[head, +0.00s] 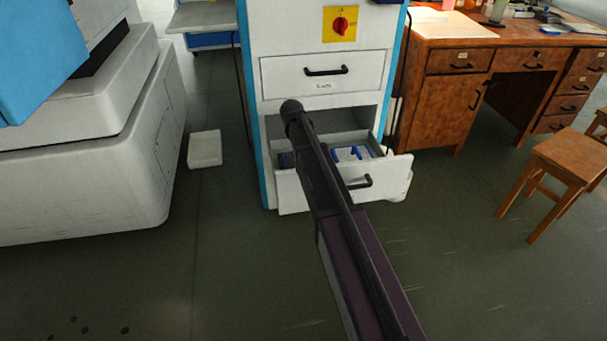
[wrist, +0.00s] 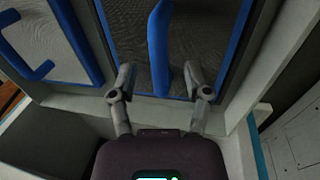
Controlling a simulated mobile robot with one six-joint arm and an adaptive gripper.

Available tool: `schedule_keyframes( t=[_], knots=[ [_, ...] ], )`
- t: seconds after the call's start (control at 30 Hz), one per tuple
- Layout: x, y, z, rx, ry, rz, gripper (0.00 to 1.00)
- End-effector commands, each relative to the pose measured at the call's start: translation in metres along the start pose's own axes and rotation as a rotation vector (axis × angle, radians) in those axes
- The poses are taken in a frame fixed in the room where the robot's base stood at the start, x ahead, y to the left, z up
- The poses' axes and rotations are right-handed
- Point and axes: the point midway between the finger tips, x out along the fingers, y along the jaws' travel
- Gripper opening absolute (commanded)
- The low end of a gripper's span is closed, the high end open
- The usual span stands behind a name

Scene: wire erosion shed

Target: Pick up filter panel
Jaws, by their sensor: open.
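A filter panel with a dark grey face, a blue edge and a raised blue handle (wrist: 158,45) lies in the open lower drawer (head: 292,196). In the wrist view it is just ahead of my gripper (wrist: 161,86). The gripper is open and empty, its two fingers apart on either side of the handle's line, with the handle beyond the tips. I cannot tell whether they touch anything. A second blue-edged panel with a blue handle (wrist: 84,45) is to the left. In the head view, blue and white parts (head: 350,153) show in the drawer; my arm hides the gripper.
The drawer's pale walls (wrist: 235,118) close in around the panels. The cabinet's upper drawer (head: 280,77) is shut above. A wooden desk (head: 430,105) and stool (head: 570,160) stand right, a white machine (head: 120,170) left. A white block (head: 204,149) lies on the floor.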

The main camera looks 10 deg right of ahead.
Motion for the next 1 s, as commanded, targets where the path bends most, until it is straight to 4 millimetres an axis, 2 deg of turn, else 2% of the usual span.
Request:
schedule_keyframes(
  t=[0.03,0.23,0.9,0.93,1.0],
  knots=[
    [0.008,-0.001,0.000,0.000,0.000,0.000,0.62],
    [0.017,0.000,0.000,0.000,0.000,0.000,0.62],
    [0.018,0.000,0.000,-0.001,0.000,0.000,0.62],
    [0.018,0.000,0.000,-0.001,0.000,0.000,0.59],
    [0.018,0.000,0.000,-0.001,0.000,0.000,0.39]
  ],
)
